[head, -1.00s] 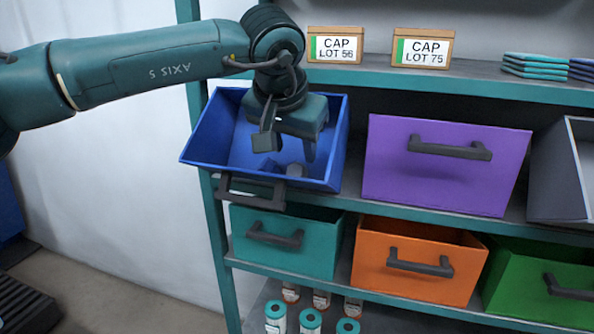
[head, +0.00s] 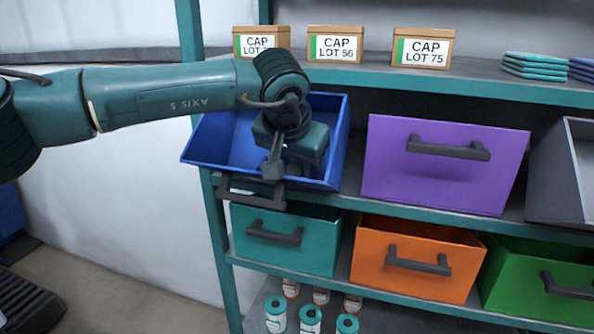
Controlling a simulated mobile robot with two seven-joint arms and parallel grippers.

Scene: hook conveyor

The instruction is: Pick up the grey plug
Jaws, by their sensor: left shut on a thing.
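My left gripper (head: 284,170) reaches down into the blue bin (head: 220,137) on the upper shelf, close to its front wall and handle. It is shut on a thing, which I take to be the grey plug. The gripper body and the near finger hide the plug, so its shape and how it sits between the fingers cannot be made out. My right gripper is not in view.
A purple bin (head: 400,185) stands right of the blue bin, with a grey bin (head: 556,170) beyond. Teal (head: 270,255), orange (head: 375,285) and green (head: 520,290) bins sit below. Cap boxes (head: 335,45) stand on the shelf above. Several jars (head: 310,318) stand at the bottom.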

